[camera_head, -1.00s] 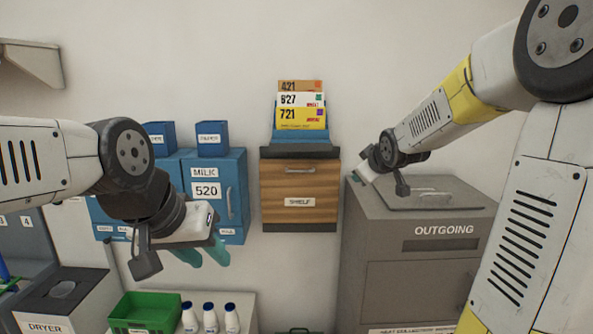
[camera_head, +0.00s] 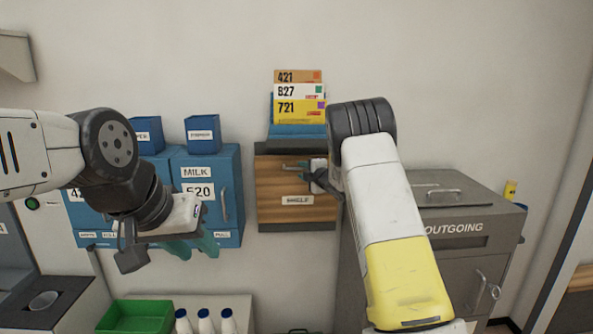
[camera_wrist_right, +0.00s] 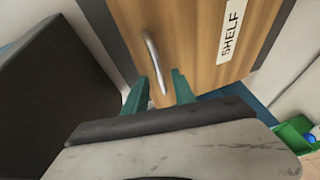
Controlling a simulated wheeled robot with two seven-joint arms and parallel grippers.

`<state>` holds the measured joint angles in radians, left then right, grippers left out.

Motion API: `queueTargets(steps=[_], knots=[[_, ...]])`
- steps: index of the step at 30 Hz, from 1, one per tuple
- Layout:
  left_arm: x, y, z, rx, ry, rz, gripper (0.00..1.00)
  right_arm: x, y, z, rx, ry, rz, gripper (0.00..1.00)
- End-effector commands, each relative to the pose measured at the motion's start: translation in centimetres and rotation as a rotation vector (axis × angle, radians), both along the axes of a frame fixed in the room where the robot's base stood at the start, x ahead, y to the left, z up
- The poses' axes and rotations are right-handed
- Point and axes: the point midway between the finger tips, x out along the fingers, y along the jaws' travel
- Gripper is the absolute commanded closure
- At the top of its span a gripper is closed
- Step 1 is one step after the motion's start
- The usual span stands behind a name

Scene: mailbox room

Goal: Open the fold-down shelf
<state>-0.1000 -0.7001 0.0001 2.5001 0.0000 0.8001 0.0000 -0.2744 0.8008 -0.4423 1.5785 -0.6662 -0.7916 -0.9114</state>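The fold-down shelf (camera_head: 285,212) is a wood-grain panel labelled SHELF, upright and closed against the wall. Its metal handle is near the top edge, partly covered by my right gripper in the head view. My right gripper (camera_head: 297,166) is in front of the panel's upper part. In the right wrist view its green fingers (camera_wrist_right: 160,96) are apart, with the lower end of the handle (camera_wrist_right: 154,60) between them; I cannot tell whether they touch it. My left gripper (camera_head: 192,246) is in front of the blue boxes, its teal fingers apart and empty.
A blue holder with number cards (camera_head: 300,98) stands above the shelf. The grey OUTGOING box (camera_head: 455,250) is close on the right. Blue MILK boxes (camera_head: 212,165) are on the left. A green crate (camera_head: 135,316) and white bottles (camera_head: 205,322) are below left.

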Motion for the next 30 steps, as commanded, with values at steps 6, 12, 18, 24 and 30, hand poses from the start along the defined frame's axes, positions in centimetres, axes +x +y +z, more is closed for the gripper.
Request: queueTargets(steps=[6,12,18,24,30], knots=[[0.0,0.0,0.0,0.000,0.000,0.000,0.64,2.3,1.0,-0.4,0.002,0.001,0.000,0.68],[0.0,0.0,0.0,0.000,0.000,0.000,0.64,2.6,1.1,-0.4,0.002,0.001,-0.002,0.68],[0.0,0.0,0.0,0.000,0.000,0.000,0.64,2.6,1.1,-0.4,0.003,0.001,-0.001,0.80],[0.0,0.0,0.0,0.000,0.000,0.000,0.64,2.6,1.1,-0.4,0.003,0.001,-0.001,1.00],[0.0,0.0,0.0,0.000,0.000,0.000,0.64,2.6,1.1,-0.4,0.002,0.002,-0.001,1.00]])
